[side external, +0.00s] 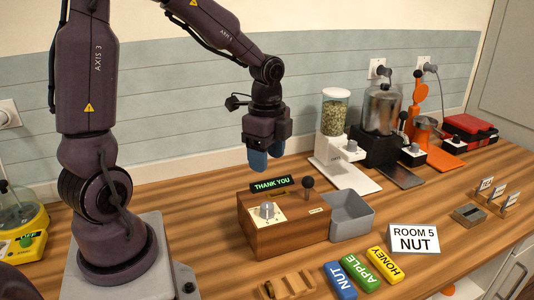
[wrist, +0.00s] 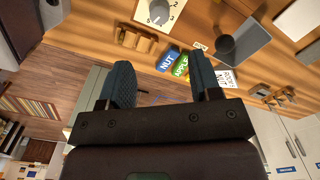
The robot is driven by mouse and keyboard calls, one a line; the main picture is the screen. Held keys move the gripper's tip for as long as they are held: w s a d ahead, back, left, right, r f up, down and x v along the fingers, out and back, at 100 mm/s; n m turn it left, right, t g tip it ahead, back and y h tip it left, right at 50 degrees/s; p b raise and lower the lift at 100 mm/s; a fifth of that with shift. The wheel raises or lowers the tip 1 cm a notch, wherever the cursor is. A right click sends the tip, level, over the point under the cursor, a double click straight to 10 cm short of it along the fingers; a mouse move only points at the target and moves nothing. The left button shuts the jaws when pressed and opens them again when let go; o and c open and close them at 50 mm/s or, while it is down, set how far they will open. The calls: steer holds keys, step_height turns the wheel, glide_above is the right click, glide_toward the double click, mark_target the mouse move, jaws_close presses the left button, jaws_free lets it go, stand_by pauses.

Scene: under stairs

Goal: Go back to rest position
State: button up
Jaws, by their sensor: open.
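My gripper (side external: 258,160) hangs above the table, higher than a wooden box and a little behind it, with its blue fingers pointing down. In the wrist view the two fingers of my gripper (wrist: 160,88) stand apart with nothing between them. The wooden box (side external: 284,233) has a dial, a black-knobbed lever and a lit display (side external: 271,184) reading "THANK YOU". My gripper touches nothing that I can see.
A grey bin (side external: 351,216) adjoins the box. Blue NUT (side external: 340,280), green APPLE (side external: 361,272) and yellow HONEY (side external: 384,264) blocks lie in front, beside a "ROOM 5 NUT" sign (side external: 413,240). A clear-topped dispenser (side external: 335,118) and other machines stand along the wall.

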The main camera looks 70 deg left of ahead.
stand_by(0.3)
steer(key=s+d+r+n+t, duration=0.5)
steer(key=s+d+r+n, duration=0.3)
steer(key=s+r+n, duration=0.2)
steer(key=shift+s+d+r+n+t, duration=0.2)
steer(key=shift+d+r+n+t, duration=0.1)
steer(key=shift+r+n, duration=0.25)
stand_by(1.7)
